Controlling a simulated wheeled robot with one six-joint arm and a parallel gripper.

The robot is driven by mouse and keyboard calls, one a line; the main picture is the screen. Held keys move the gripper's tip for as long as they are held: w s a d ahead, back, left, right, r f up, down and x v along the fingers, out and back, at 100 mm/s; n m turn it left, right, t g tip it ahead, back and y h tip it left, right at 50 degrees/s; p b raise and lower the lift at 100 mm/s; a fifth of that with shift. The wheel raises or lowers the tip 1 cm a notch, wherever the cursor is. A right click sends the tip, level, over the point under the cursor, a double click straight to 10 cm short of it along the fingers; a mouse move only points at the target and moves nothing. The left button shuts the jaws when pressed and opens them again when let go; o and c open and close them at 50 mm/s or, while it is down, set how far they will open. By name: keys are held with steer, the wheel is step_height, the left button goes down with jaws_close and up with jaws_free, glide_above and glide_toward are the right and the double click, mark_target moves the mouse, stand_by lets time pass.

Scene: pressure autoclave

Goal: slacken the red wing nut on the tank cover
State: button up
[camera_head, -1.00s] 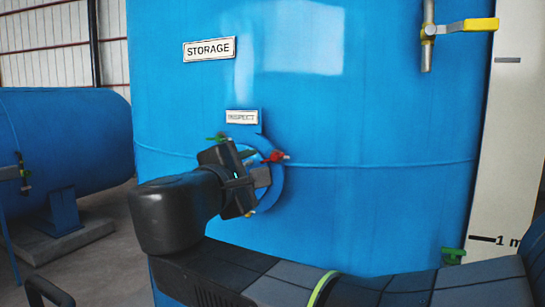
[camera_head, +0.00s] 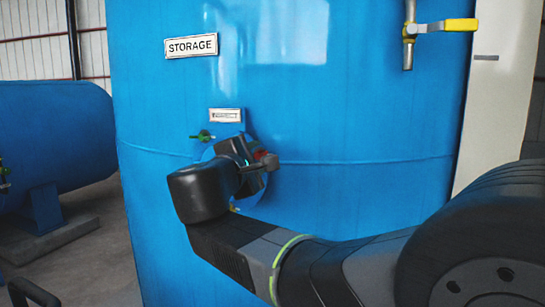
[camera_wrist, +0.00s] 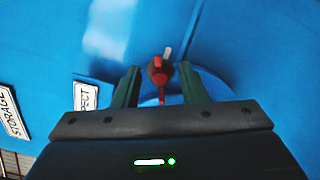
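The red wing nut (camera_head: 263,154) is on the right side of the round blue tank cover (camera_head: 207,153), partly hidden by my gripper (camera_head: 262,167) in the head view. In the wrist view the red wing nut (camera_wrist: 159,78) shows between the two dark green fingers of my gripper (camera_wrist: 159,69), with its wings pointing roughly along the fingers. A pale stud end sticks out beyond it. The fingers are apart, with a gap on each side of the nut. I cannot tell how deep the nut sits between them.
A green wing nut (camera_head: 203,136) is at the cover's upper left, and a yellowish one (camera_head: 234,208) at its bottom. An INSPECT plate (camera_wrist: 86,95) and a STORAGE sign (camera_head: 191,46) are on the tank. A yellow-handled valve (camera_head: 440,27) is at upper right.

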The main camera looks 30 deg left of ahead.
jaws_close()
steer(key=shift+r+n+p, duration=0.15)
steer(key=shift+n+p, duration=0.3)
steer(key=shift+n, duration=1.15)
jaws_free()
